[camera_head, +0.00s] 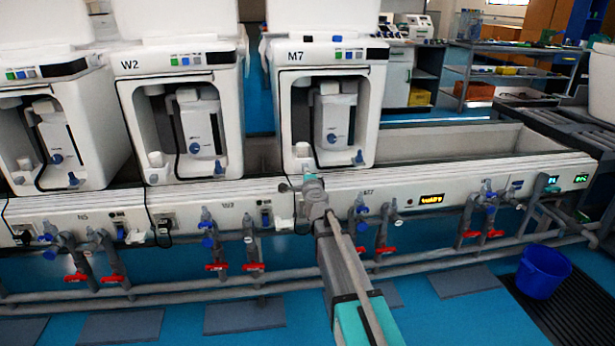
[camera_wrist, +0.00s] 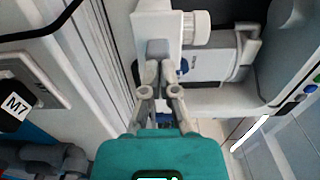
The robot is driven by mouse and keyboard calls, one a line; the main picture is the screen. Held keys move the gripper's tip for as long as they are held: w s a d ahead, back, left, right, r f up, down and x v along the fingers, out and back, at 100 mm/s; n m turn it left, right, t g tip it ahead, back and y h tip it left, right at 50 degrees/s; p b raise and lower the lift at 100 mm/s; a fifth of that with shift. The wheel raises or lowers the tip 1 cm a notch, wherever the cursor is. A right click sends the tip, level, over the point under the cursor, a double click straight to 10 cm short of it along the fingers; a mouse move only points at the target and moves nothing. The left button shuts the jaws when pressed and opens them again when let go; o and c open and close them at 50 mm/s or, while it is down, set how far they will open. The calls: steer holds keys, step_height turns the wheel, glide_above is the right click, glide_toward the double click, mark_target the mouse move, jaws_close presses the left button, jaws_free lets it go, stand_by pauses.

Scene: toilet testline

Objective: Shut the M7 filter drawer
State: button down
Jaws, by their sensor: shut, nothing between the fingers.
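The M7 machine (camera_head: 335,100) is a white unit in the middle of the head view, with an open front bay. In the wrist view, a white block (camera_wrist: 150,18) with a small grey square on its face and a round white knob (camera_wrist: 197,28) at its side lies just beyond the fingertips. It may be the filter drawer; I cannot tell how far it stands out. My gripper (camera_head: 308,177) is shut and empty at the bay's lower left edge. In the wrist view my gripper (camera_wrist: 160,58) has its fingertips together at the grey square; contact is unclear.
The W2 machine (camera_head: 180,110) stands left of M7. A white trough rail (camera_head: 400,195) runs below the machines, with grey valves and red handles (camera_head: 383,250) under it. A blue bucket (camera_head: 543,271) stands at the right.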

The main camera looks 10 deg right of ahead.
mark_target(303, 162)
stand_by(0.3)
steer(key=w, duration=0.7)
steer(key=shift+w, duration=0.65)
steer(key=shift+w+r, duration=0.1)
steer(key=s, duration=1.5)
